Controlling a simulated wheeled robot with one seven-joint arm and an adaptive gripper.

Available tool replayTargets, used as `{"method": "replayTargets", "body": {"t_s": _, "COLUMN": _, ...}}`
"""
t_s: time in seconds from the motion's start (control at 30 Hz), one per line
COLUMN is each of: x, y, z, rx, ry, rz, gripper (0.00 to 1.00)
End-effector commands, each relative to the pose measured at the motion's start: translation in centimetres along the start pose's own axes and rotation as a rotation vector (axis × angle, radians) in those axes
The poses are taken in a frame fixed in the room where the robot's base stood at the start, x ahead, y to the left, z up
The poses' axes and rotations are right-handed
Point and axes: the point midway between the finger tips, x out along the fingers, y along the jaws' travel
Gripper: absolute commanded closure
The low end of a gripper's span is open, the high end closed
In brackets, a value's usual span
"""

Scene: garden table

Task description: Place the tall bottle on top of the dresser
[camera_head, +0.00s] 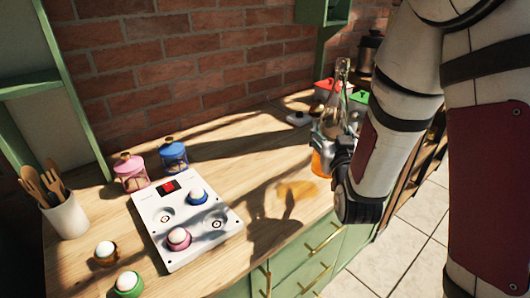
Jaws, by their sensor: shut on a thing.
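The tall bottle (321,163) is clear glass with orange liquid at its base and a narrow neck rising to the upper right. My gripper (327,140) is shut on the bottle's body, and my arm hides part of it. The bottle looks upright or slightly tilted, near the right part of the wooden top (262,175). This top covers the green dresser (295,262) with brass handles. An orange glow and a dark shadow fall on the wood left of the bottle. I cannot tell whether its base touches the wood.
A white scale-like device (185,222) carries blue and pink egg cups. Pink (131,172) and blue (174,156) jars stand behind it. A utensil pot (65,216) is at left. Red (325,88) and green (359,98) items sit behind the bottle. Wood between device and bottle is clear.

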Motion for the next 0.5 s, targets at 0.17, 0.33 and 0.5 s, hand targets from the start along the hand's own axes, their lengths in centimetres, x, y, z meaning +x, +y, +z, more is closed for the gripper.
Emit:
{"method": "replayTargets", "body": {"t_s": 0.17, "x": 1.8, "y": -0.3, "z": 0.1, "rx": 0.0, "ry": 0.007, "rz": 0.002, "gripper": 0.95}}
{"method": "replayTargets", "body": {"t_s": 0.33, "x": 5.5, "y": -1.1, "z": 0.4, "rx": 0.0, "ry": 0.007, "rz": 0.001, "gripper": 0.95}}
{"method": "replayTargets", "body": {"t_s": 0.5, "x": 9.2, "y": -1.8, "z": 0.8, "rx": 0.0, "ry": 0.007, "rz": 0.001, "gripper": 0.95}}
